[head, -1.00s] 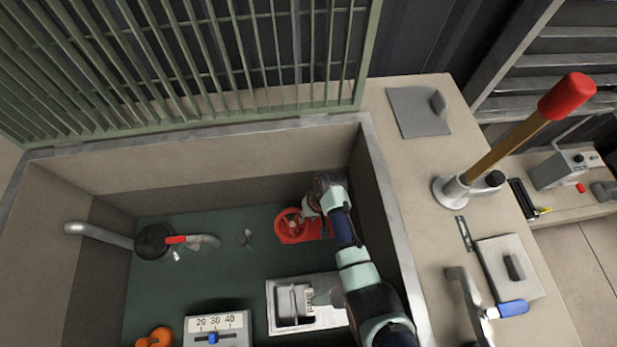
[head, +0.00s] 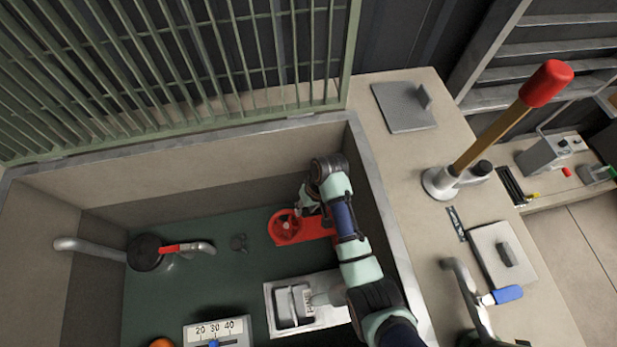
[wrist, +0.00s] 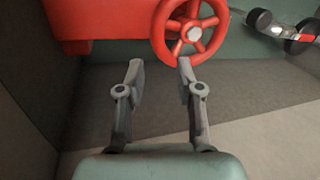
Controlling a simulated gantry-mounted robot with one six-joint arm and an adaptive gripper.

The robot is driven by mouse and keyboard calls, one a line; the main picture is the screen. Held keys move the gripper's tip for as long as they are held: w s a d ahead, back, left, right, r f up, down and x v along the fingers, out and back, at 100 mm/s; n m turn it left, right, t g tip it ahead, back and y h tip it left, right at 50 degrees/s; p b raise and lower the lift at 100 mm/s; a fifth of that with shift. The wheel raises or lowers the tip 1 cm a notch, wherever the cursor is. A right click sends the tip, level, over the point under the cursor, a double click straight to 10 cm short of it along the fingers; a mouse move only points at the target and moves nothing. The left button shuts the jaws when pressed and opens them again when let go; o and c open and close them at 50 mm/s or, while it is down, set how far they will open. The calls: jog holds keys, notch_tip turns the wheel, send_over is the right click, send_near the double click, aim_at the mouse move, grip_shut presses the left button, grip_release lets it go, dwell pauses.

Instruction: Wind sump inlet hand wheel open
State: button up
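The red sump inlet hand wheel (head: 285,226) sits low in the sump at the centre of the head view, beside a red block (head: 318,231). In the wrist view the wheel (wrist: 192,32) is at the top, with red spokes and a pale hub nut. My gripper (wrist: 160,66) is open, with its two fingers apart and nothing between them. Its right fingertip appears close to the wheel's lower rim in the wrist view; I cannot tell whether they touch. In the head view my gripper (head: 308,205) is just right of the wheel, partly hidden by my arm.
The sump wall's rim (head: 381,190) runs close along my arm's right side. A green grating (head: 190,70) stands behind. A pipe with a red lever (head: 178,248), a metal box (head: 296,305) and a gauge (head: 215,330) stand in the sump. A red-topped lever (head: 508,122) rises at right.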

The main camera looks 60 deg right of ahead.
jog(key=v, duration=0.5)
jog(key=shift+r, duration=0.1)
dwell(0.3)
